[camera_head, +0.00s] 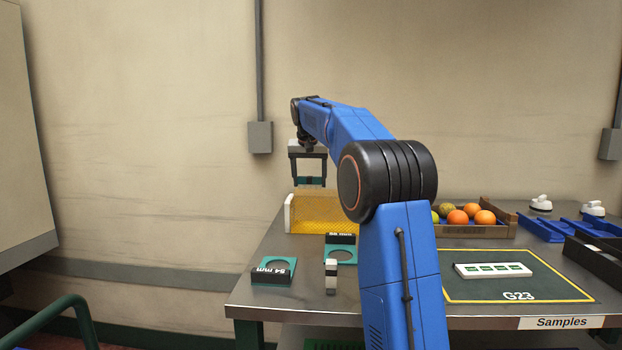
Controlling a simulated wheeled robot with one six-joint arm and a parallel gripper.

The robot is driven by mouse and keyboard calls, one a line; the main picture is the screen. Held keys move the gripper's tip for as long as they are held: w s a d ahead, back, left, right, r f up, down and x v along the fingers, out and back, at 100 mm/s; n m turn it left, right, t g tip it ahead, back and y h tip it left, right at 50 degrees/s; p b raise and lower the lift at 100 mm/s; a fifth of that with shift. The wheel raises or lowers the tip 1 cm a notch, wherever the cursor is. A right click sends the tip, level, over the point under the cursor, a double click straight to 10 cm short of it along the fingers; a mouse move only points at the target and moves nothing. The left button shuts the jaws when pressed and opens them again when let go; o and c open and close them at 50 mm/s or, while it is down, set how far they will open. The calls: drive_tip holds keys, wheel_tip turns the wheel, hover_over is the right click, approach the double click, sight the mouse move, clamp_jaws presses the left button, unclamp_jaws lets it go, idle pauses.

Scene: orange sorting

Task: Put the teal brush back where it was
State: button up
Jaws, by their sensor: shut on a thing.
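My gripper (308,176) is at the far left of the table, raised above a yellow mesh-like box (318,212) with a white end. Its two dark fingers point down and are shut on a small teal piece, which I take to be the teal brush (308,182). Only a narrow teal strip of the brush shows between the fingertips, just above the box's top edge. I cannot tell whether it touches the box. My blue arm crosses the middle of the view and hides part of the table.
Two teal gauge plates with round openings, one marked 64 mm (272,271), lie at the table's left. A small grey-white block (331,277) stands between. A green mat (470,288) holds a white slotted strip (493,270). A wooden fruit crate (497,231) and blue trays (548,229) stand behind.

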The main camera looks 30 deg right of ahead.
drive_tip(key=shift+w+a+f, duration=0.1)
drive_tip(key=shift+w+f, duration=0.1)
drive_tip(key=shift+f, duration=2.7)
drive_tip(key=shift+f, duration=0.6)
drive_tip(key=o, duration=1.1)
drive_tip(key=shift+o, duration=0.8)
drive_tip(key=shift+o, duration=0.6)
drive_tip(key=shift+r, duration=0.1)
drive_tip(key=shift+r, duration=3.9)
